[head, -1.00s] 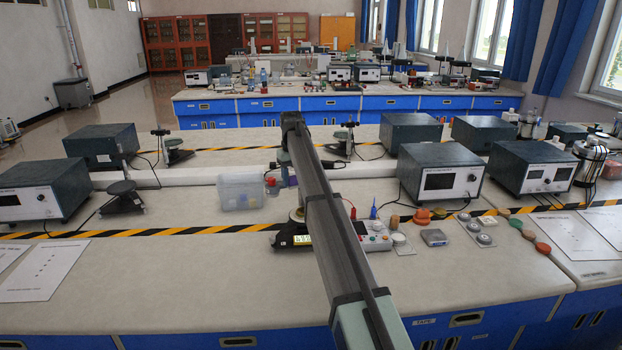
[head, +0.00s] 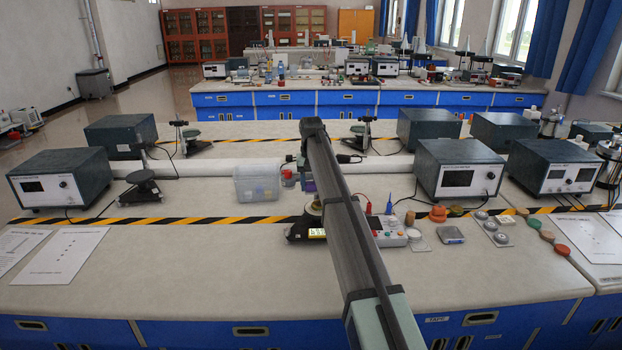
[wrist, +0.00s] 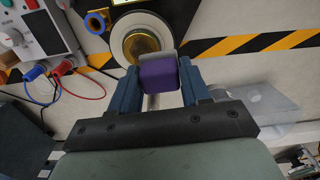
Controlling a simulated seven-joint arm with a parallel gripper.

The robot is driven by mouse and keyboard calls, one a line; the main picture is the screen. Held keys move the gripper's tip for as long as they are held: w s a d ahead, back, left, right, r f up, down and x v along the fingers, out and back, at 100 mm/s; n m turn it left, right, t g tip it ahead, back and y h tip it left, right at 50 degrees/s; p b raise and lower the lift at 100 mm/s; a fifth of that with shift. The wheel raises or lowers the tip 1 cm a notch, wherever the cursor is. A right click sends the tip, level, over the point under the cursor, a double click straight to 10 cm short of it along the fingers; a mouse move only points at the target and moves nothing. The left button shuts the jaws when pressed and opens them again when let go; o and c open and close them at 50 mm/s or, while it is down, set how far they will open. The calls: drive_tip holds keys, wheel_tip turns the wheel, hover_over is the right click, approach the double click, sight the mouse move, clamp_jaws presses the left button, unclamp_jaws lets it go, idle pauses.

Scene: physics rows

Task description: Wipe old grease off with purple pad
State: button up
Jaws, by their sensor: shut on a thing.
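The purple pad (wrist: 158,73) is a small block with a pale plate edge along its far side. My gripper (wrist: 160,78) has its two blue fingers shut on the pad's sides. The pad's front lies beside and partly over the near edge of a round brass-coloured part with a pale ring (wrist: 139,43). Whether they touch is unclear. This part sits on a black device (wrist: 182,12). In the head view the black device (head: 300,231) stands on the bench, and a little purple (head: 309,187) shows beside my arm. No grease can be clearly made out.
A clear plastic box (head: 256,184) stands left of my gripper. A control panel (head: 390,236) with red and blue leads is right of the device. Several coloured caps, a small scale (head: 450,235) and instrument boxes lie farther right.

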sight(311, 194)
drive_tip(key=shift+f, duration=1.6)
drive_tip(key=shift+d+f, duration=0.7)
drive_tip(key=shift+f, duration=0.1)
drive_tip(key=shift+c, duration=0.4)
drive_tip(key=shift+d, duration=2.25)
drive_tip(key=shift+a, duration=2.9)
drive_tip(key=shift+a+r, duration=0.1)
drive_tip(key=shift+r, duration=3.95)
